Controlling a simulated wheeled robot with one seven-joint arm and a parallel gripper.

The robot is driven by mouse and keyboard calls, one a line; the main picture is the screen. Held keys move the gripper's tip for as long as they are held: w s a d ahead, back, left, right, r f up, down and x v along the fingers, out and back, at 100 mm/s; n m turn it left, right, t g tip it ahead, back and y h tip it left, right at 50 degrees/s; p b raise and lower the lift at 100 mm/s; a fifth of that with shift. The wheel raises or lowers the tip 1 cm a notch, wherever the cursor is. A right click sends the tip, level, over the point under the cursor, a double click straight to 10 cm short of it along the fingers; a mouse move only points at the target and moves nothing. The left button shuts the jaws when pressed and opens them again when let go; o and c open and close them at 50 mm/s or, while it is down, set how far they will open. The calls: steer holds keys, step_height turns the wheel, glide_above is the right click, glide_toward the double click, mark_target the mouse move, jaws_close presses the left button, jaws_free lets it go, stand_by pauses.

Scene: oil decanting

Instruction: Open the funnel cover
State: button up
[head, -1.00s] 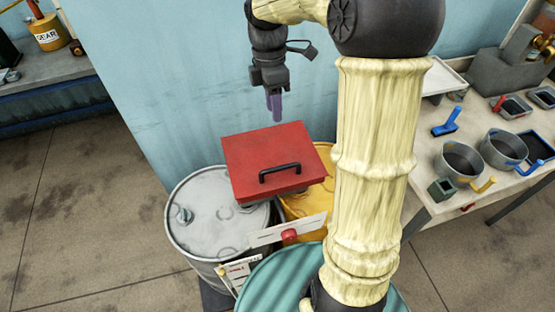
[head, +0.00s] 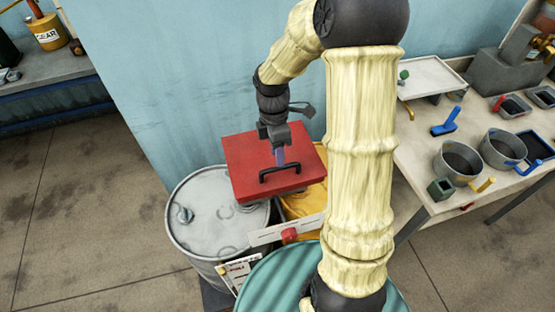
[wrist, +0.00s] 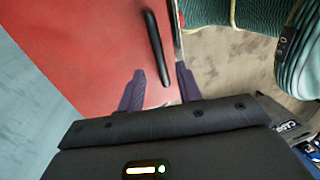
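The funnel cover (head: 243,154) is a flat red lid, shut, lying over the drums in the head view. It also fills much of the wrist view (wrist: 75,45). Its black bar handle (head: 264,178) is near the front edge; in the wrist view the handle (wrist: 153,45) runs lengthwise. My gripper (head: 281,160) points down over the cover, just behind or above the handle. In the wrist view my gripper (wrist: 160,70) has its two dark fingers apart, with the handle's near end between them in the picture. Whether they touch it cannot be told.
A grey-white drum (head: 205,238) stands left of the cover and a yellow drum (head: 313,203) under its right side. A teal drum (head: 265,285) is in front. A workbench (head: 425,190) with pots and trays is at right. The blue wall (head: 150,90) is close behind.

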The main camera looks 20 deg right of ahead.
steer(key=shift+s+f, duration=0.2)
steer(key=shift+f, duration=0.7)
steer(key=shift+s+f, duration=0.15)
steer(key=shift+f, duration=0.7)
steer(key=shift+c, duration=0.4)
jaws_close()
steer(key=shift+w+r+p, duration=0.1)
steer(key=shift+r+p, duration=0.15)
steer(key=shift+p, duration=0.05)
